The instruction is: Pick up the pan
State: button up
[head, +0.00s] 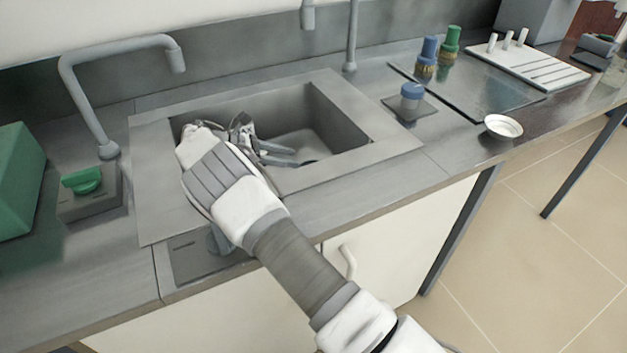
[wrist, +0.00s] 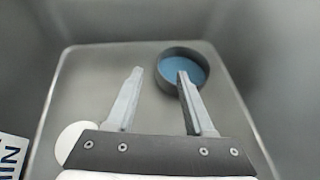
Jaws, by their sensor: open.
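A round grey pan (wrist: 172,56) with a blue inside sits on the floor of the sink in the wrist view. In the head view only a small bluish part of it seems to show, past my fingers. My gripper (head: 294,156) reaches down into the sink and is open. In the wrist view my gripper (wrist: 160,73) has nothing between its fingers. The right fingertip overlaps the pan's near part in the picture; I cannot tell whether they touch. The left finger is left of the pan.
The sink (head: 398,147) has steep walls close around my gripper. A grey faucet (head: 82,95) stands to the left, beside a green box (head: 18,180). A white dish (head: 503,127) sits near the counter's front edge.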

aim_at(310, 161)
jog(key=b+x, duration=0.1)
jog(key=x, duration=0.6)
jog(key=shift+b, duration=0.3)
grip_shut()
